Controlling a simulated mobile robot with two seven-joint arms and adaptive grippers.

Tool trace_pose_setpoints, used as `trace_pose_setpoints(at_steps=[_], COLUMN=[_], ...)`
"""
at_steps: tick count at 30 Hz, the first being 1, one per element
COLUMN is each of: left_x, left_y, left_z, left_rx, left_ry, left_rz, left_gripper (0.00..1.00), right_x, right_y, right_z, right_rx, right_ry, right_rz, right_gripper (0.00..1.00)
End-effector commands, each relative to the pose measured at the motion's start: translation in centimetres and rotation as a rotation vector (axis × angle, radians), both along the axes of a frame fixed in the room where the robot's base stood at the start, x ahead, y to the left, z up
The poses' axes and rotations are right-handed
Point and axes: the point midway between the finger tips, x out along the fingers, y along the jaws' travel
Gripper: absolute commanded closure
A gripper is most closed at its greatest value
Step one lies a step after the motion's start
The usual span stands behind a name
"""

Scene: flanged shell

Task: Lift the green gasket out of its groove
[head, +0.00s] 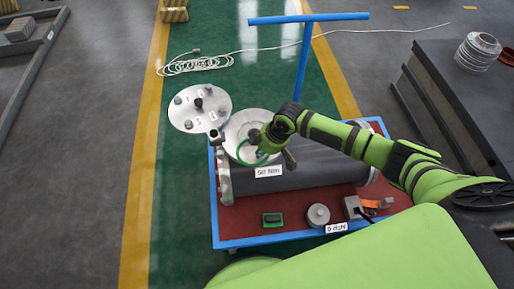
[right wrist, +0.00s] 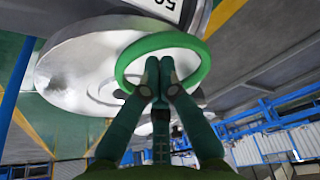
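The green gasket (head: 239,151) is a thin ring in front of the pale round flange face (head: 240,122) of the shell. In the right wrist view the gasket (right wrist: 122,68) is a whole ring, standing out over the silvery flange (right wrist: 75,60); how far it is from the groove I cannot tell. My right gripper (head: 264,147) is at the gasket's right side. In its wrist view the fingers (right wrist: 158,72) are together across the ring's near edge, with the tips inside the ring. They hide that part of the ring. My left gripper is not in view.
The shell's dark body (head: 318,166) lies on a blue-framed cart (head: 235,243). A green block (head: 272,219), a grey cylinder (head: 318,215) and a label (head: 336,228) are along the cart's front.

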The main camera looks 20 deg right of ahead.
Motion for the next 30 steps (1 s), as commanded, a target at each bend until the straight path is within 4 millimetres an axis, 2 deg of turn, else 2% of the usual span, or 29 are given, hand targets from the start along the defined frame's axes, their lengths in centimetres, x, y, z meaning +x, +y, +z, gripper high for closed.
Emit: trace_pose_setpoints(at_steps=[7,14,24,30], left_x=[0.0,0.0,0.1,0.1], left_y=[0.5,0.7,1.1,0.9], left_z=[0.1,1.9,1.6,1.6], left_rx=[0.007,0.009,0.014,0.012], left_ry=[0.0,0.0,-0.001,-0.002], left_rz=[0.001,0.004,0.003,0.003], left_gripper=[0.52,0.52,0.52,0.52], right_x=[-0.1,-1.3,-1.3,-1.6], right_y=[-0.1,-1.6,-1.7,-2.2], right_z=[0.0,0.3,0.0,1.6], right_rx=[-0.001,-0.001,0.0,0.0], right_ry=[0.001,0.003,0.0,-0.002], right_rz=[-0.001,-0.003,-0.001,0.001], right_gripper=[1.0,1.0,1.0,1.0])
